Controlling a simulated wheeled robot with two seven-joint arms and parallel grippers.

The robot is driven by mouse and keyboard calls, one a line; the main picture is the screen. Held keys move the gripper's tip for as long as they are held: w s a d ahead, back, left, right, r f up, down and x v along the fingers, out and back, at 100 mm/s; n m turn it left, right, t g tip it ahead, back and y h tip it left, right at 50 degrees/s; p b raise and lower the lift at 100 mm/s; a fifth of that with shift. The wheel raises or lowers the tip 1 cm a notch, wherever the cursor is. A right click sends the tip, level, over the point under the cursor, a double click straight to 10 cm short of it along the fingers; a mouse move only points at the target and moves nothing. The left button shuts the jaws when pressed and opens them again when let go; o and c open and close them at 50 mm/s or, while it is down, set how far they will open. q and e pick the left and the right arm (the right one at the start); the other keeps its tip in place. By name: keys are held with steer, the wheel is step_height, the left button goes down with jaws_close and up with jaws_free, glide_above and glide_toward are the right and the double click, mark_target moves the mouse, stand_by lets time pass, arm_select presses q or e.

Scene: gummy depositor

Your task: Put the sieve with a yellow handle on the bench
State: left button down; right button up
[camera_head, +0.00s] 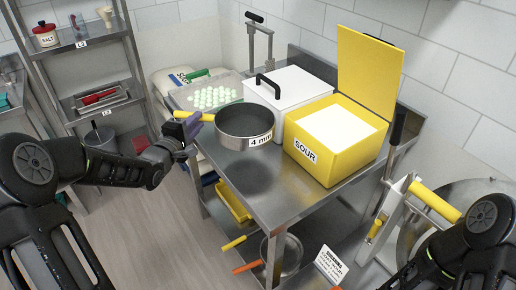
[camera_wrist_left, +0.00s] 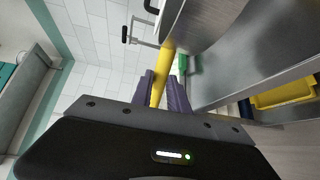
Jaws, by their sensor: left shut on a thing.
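The sieve with a yellow handle is a round steel pan (camera_head: 231,124) labelled "4 mm" in the head view. It is over the left part of the steel bench (camera_head: 230,173), roughly level, and seems to be a little above the top; I cannot tell the exact gap. My left gripper (camera_head: 190,122) is shut on its yellow handle, which points left. In the left wrist view the yellow handle (camera_wrist_left: 164,58) runs between the purple fingers (camera_wrist_left: 160,92) to the sieve's metal side (camera_wrist_left: 205,22). My right arm shows at the lower right, but its gripper is out of view.
On the bench are an open yellow "SOUR" box (camera_head: 319,168), a white lidded box (camera_head: 303,88) behind the sieve, and a tray of pale green gummies (camera_head: 235,85). More sieves with orange and yellow handles (camera_head: 247,267) lie below. The bench's front left is clear.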

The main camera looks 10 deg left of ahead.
arm_select(q)
steer(key=shift+w, duration=0.1)
steer(key=shift+f+p, duration=0.3)
steer(key=shift+f, duration=2.6)
step_height(320, 180, down, 4)
steer(key=shift+f+p, duration=0.1)
steer(key=shift+p, duration=0.25)
steer(key=c, duration=1.3)
jaws_free()
steer(key=shift+s, duration=0.2)
steer(key=s, duration=0.4)
steer(key=s+r+b, duration=0.1)
steer(key=s, duration=0.2)
steer(key=s+a+b, duration=0.1)
steer(key=s, duration=0.3)
steer(key=shift+s+r, duration=0.2)
steer(key=shift+s, duration=0.15)
